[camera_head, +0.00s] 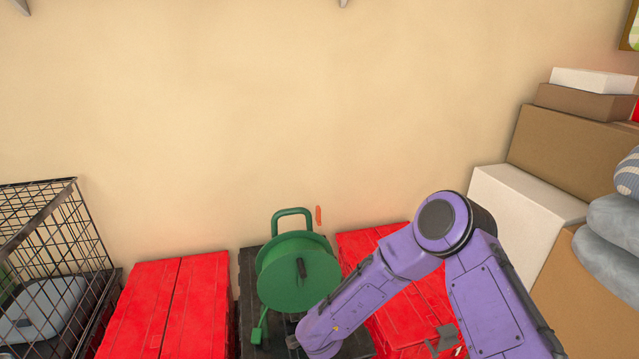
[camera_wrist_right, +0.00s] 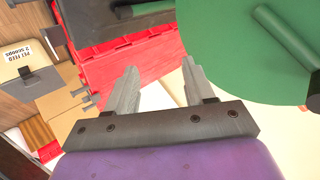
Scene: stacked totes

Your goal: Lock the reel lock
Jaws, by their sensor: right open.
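The green reel (camera_head: 298,272) stands on the dark tote, with a carrying handle (camera_head: 291,212) on top and a dark crank grip (camera_head: 301,268) on its face. A small orange-red piece (camera_head: 318,215) sticks up beside the handle; I cannot tell whether it is the reel lock. My right gripper (camera_wrist_right: 160,82) is open and empty in the right wrist view. The reel's green disc (camera_wrist_right: 235,45) is to the right of its fingers, apart from them. In the head view my purple forearm covers the reel's lower right, and the fingers are mostly hidden. My left gripper is not in view.
Red totes (camera_head: 165,300) flank the dark tote (camera_head: 247,290). A wire cage (camera_head: 60,235) stands at left. Cardboard boxes (camera_head: 565,145) and grey cushions (camera_head: 610,245) crowd the right. The wall is behind.

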